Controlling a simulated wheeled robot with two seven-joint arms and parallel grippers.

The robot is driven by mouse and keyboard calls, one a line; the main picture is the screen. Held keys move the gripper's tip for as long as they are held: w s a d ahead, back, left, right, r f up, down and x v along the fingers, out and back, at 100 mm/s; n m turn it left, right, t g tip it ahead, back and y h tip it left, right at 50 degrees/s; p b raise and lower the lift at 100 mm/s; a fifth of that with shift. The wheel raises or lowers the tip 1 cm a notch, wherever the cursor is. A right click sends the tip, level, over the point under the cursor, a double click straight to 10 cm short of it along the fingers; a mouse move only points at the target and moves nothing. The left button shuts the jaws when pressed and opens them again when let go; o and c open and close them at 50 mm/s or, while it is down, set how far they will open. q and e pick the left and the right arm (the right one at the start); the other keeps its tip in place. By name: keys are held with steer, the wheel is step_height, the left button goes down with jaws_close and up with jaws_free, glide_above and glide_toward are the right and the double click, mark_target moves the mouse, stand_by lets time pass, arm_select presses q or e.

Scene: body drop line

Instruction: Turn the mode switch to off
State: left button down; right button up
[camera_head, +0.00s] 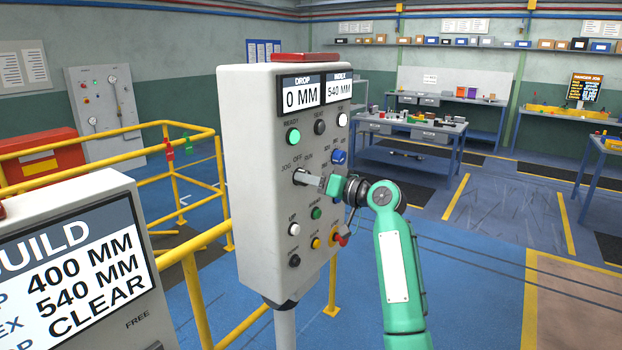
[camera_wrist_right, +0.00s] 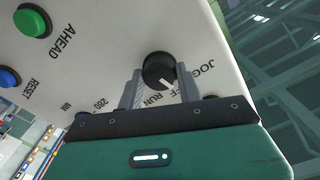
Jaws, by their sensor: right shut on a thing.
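The control pendant (camera_head: 262,220) stands upright on a post, with a mode switch (camera_head: 299,177) labelled JOG, OFF and RUN on its front. In the right wrist view the switch is a round black knob (camera_wrist_right: 158,68) with a white pointer mark. The mark points between the RUN label and the partly hidden OFF label; I cannot tell its exact setting. My right gripper (camera_head: 312,180) reaches in from the right and is shut on the knob, one finger on each side. The fingers hide part of the labels. My left gripper is not in view.
A BUILD display (camera_head: 75,275) stands at the front left. Yellow railings (camera_head: 190,295) run behind. Workbenches (camera_head: 410,150) stand far back.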

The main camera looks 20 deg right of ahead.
steer(key=shift+m+p, duration=0.3)
steer(key=shift+m, duration=0.6)
steer(key=o, duration=1)
steer(key=shift+d, duration=0.1)
steer(key=b+v, duration=0.5)
steer(key=v, duration=0.8)
steer(key=shift+s+d, duration=0.2)
steer(key=shift+s, duration=0.1)
steer(key=shift+r, duration=0.1)
